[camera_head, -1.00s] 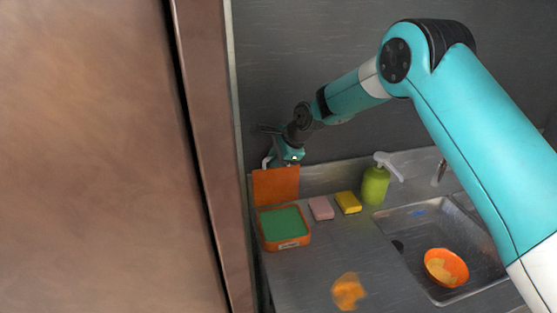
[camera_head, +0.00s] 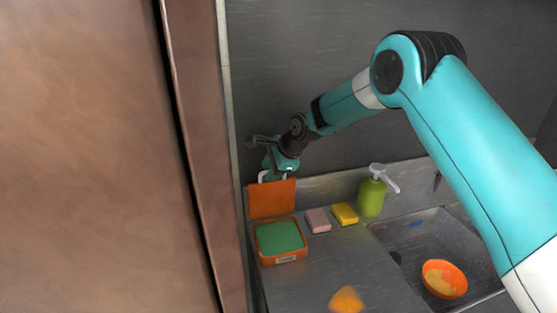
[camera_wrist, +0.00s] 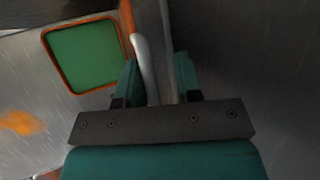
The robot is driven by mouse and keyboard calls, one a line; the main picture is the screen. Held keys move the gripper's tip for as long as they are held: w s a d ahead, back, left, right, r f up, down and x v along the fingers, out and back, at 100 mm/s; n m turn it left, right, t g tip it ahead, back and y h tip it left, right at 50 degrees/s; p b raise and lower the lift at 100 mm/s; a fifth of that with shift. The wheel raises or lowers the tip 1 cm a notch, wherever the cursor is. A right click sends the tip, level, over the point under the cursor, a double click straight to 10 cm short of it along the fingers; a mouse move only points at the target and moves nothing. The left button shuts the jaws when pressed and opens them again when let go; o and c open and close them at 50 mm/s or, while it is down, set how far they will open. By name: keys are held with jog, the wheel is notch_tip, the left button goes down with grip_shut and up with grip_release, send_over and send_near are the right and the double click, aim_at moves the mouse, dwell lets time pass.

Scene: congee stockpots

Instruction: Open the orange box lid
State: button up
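The orange box (camera_head: 280,261) stands on the counter with green showing inside its rim, which also appears in the wrist view (camera_wrist: 117,72). Its orange lid (camera_head: 272,199) stands upright at the back edge of the box, so the box is open. In the wrist view the lid (camera_wrist: 128,16) is seen nearly edge-on. A pale curved handle (camera_wrist: 146,68) lies between the two teal fingers. My gripper (camera_head: 277,172) is at the lid's top edge; in the wrist view its fingers (camera_wrist: 159,80) are apart around the handle. Whether they clamp it is unclear.
A pink sponge (camera_head: 318,220) and a yellow sponge (camera_head: 344,214) lie right of the box. A green soap bottle (camera_head: 371,197) stands beside the sink (camera_head: 425,222), which holds an orange bowl (camera_head: 444,279). An orange item (camera_head: 347,300) lies in front. A brown panel (camera_head: 95,160) blocks the left.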

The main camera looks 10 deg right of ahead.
jog(key=b+v, duration=0.4)
jog(key=v, duration=1.3)
jog(key=shift+r+b, duration=0.2)
jog(key=shift+b, duration=0.1)
